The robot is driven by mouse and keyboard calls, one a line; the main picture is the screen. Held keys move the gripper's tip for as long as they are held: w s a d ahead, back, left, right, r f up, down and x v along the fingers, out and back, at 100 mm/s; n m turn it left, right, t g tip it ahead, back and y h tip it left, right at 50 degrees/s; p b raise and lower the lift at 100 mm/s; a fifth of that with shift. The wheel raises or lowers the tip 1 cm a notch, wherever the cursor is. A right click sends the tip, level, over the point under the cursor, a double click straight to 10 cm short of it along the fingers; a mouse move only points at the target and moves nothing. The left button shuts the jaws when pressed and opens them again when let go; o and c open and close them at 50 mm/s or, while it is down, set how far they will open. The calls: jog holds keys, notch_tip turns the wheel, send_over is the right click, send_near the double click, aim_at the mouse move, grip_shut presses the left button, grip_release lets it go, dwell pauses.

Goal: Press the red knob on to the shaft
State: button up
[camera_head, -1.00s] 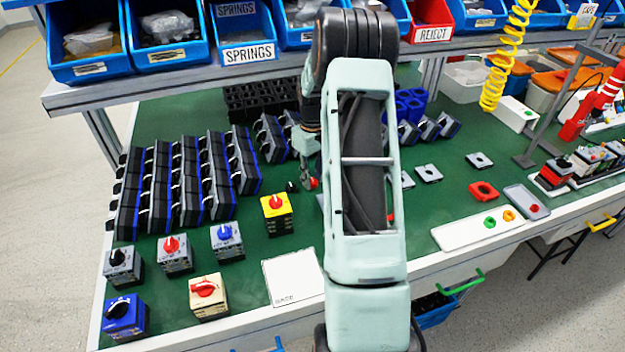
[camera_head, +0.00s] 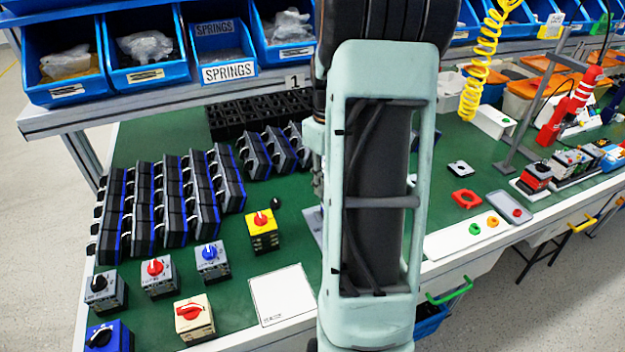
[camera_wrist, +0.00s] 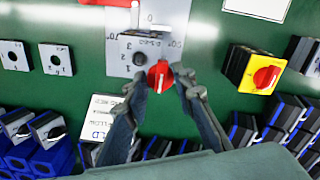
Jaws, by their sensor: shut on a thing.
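The red knob (camera_wrist: 160,77) is between the fingertips of my gripper (camera_wrist: 160,85) in the wrist view, and the gripper is shut on it. The knob is in front of a grey plate (camera_wrist: 124,46) with number marks. A dark round spot (camera_wrist: 139,58), possibly the shaft, shows on the plate up and left of the knob. The knob looks apart from this spot, but I cannot tell its height above the plate. In the head view my own arm hides the gripper and knob.
A yellow switch box (camera_head: 263,240) with a red knob stands nearby. Other switch boxes (camera_head: 158,278) stand at the front left, with black-and-blue rows (camera_head: 180,205) behind. A white card (camera_head: 282,296) lies at the front. Blue bins (camera_head: 145,60) fill the shelf above.

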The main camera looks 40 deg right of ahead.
jog(key=shift+s+d+r, duration=0.1)
jog(key=shift+s+r, duration=0.3)
jog(key=shift+s, duration=0.4)
jog(key=shift+s+d+r+p, duration=0.25)
jog(key=shift+r+p, duration=0.25)
jog(key=shift+p, duration=0.5)
jog(key=d+p, duration=0.1)
jog(key=p, duration=0.3)
jog(key=d+r+p, duration=0.1)
jog(key=p, duration=0.3)
jog(key=shift+w+d+r, duration=0.15)
jog(key=shift+w+r, duration=0.15)
jog(key=shift+f, duration=0.1)
jog(key=shift+f+b, duration=1.55)
jog(key=shift+f, duration=0.9)
jog(key=shift+f, duration=0.15)
jog(key=shift+f+b, duration=0.7)
jog(key=shift+f, duration=0.2)
jog(key=shift+f, duration=0.1)
